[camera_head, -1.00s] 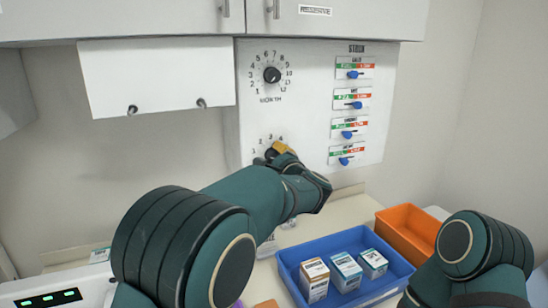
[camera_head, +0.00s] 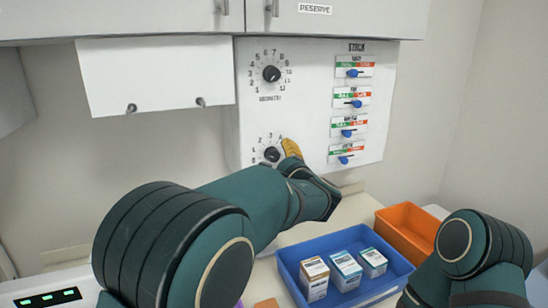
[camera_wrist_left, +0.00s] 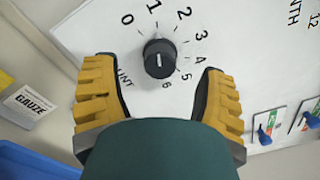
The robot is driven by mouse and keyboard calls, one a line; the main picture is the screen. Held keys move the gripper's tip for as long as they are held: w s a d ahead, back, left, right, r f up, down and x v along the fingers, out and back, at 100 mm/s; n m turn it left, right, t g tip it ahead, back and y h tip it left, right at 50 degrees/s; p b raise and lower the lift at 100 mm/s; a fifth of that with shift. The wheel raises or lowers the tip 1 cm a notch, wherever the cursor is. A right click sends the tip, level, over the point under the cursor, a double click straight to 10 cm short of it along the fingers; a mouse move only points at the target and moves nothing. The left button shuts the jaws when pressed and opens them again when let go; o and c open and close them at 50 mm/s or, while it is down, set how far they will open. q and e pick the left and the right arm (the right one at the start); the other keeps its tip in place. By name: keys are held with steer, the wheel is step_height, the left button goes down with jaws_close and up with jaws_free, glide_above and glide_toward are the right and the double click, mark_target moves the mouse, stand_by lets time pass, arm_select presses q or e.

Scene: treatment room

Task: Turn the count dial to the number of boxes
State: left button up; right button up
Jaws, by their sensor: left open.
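The count dial (camera_head: 272,155) is a black knob on the white wall panel, below the month dial. In the left wrist view the count dial (camera_wrist_left: 159,58) has numbers 0 to 6 around it. A white line marks its face, but I cannot tell which end points. My left gripper (camera_head: 292,149) is open and empty, just right of the dial in the head view. In the wrist view its yellow fingers flank the dial without touching it. Three small boxes, left (camera_head: 314,279), middle (camera_head: 345,271) and right (camera_head: 372,262), stand in the blue tray (camera_head: 292,281).
The month dial (camera_head: 271,74) and several blue sliders (camera_head: 347,133) are on the same panel. An orange bin (camera_head: 407,230) stands behind the blue tray at right. A white flap (camera_head: 155,77) hangs left of the panel. In the wrist view a gauze label (camera_wrist_left: 32,104) shows at left.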

arm_select(q)
steer(key=v, duration=0.8)
steer(key=shift+s+d, duration=0.2)
steer(key=shift+s, duration=0.15)
